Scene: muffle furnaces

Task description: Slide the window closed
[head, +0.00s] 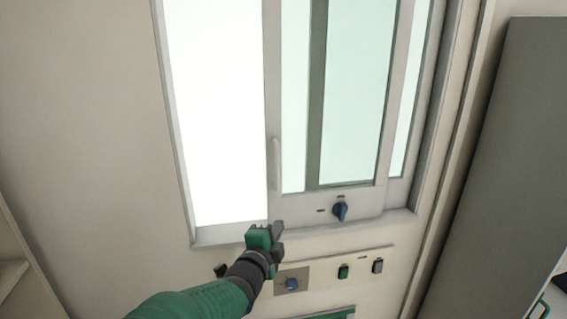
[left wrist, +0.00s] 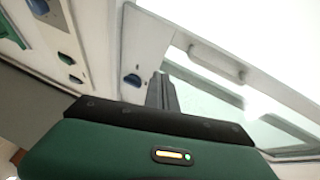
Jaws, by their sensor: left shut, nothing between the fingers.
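The sliding window sash (head: 353,199) is a pale frame with greenish glass at the right of the window opening. The left part of the opening (head: 217,110) is bright and uncovered. A pale vertical handle (head: 275,163) sits on the sash's left edge; the handle also shows in the left wrist view (left wrist: 217,64). A blue knob (head: 340,210) is on the sash's lower rail. My left gripper (head: 278,228) is shut and empty, just below the sash's lower left corner and below the handle. Whether it touches the frame I cannot tell. My right gripper is out of view.
Below the window is a panel with a blue dial (head: 292,283) and two switches, one green (head: 343,271) and one grey-blue (head: 377,265). A tall grey cabinet (head: 505,150) stands at the right. The wall (head: 90,130) left of the window is bare.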

